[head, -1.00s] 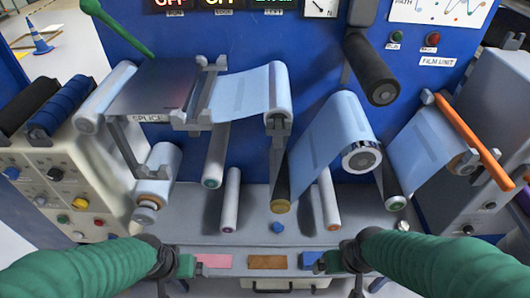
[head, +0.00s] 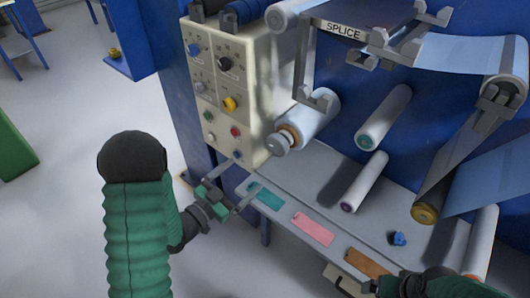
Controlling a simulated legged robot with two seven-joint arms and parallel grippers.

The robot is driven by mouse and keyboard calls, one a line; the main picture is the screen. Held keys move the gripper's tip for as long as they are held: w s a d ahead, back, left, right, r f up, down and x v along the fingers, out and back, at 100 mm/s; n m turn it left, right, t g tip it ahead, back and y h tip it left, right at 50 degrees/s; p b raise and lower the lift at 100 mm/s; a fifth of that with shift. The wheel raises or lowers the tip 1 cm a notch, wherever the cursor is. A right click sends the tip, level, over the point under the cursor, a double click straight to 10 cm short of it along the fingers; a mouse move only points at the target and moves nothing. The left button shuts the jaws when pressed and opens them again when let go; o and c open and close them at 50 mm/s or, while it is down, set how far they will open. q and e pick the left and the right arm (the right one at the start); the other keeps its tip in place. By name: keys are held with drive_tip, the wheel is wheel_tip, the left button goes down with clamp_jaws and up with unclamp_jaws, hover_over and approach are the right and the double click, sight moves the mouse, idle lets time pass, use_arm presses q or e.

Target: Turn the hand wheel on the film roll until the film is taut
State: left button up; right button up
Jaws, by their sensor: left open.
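A pale roll (head: 312,119) with an orange collar and a grey round knob (head: 278,144) on its near end sticks out beside the control box; the knob looks like the hand wheel. Blue film (head: 470,52) runs from the splice table (head: 375,38) over a roller at the right edge, and more film (head: 492,183) hangs below. My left gripper (head: 248,172) is open and empty, its two fingers pointing up and right, below and left of the knob and apart from it. My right gripper (head: 377,286) is at the bottom edge, its fingers too hidden to read.
The cream control box (head: 235,95) with coloured knobs stands close above my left gripper. The grey shelf (head: 315,182) carries teal, pink and orange strips and a blue knob (head: 398,238). Two bare rollers (head: 384,117) stick out above it. Open floor (head: 60,130) lies to the left.

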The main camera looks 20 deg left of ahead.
sight(274, 149)
use_arm(q)
drive_tip(key=b+x, duration=0.1)
drive_tip(key=x, duration=1.5)
drive_tip(key=shift+w+d, duration=0.1)
drive_tip(key=c, duration=1.4)
drive_tip(key=shift+n, duration=0.3)
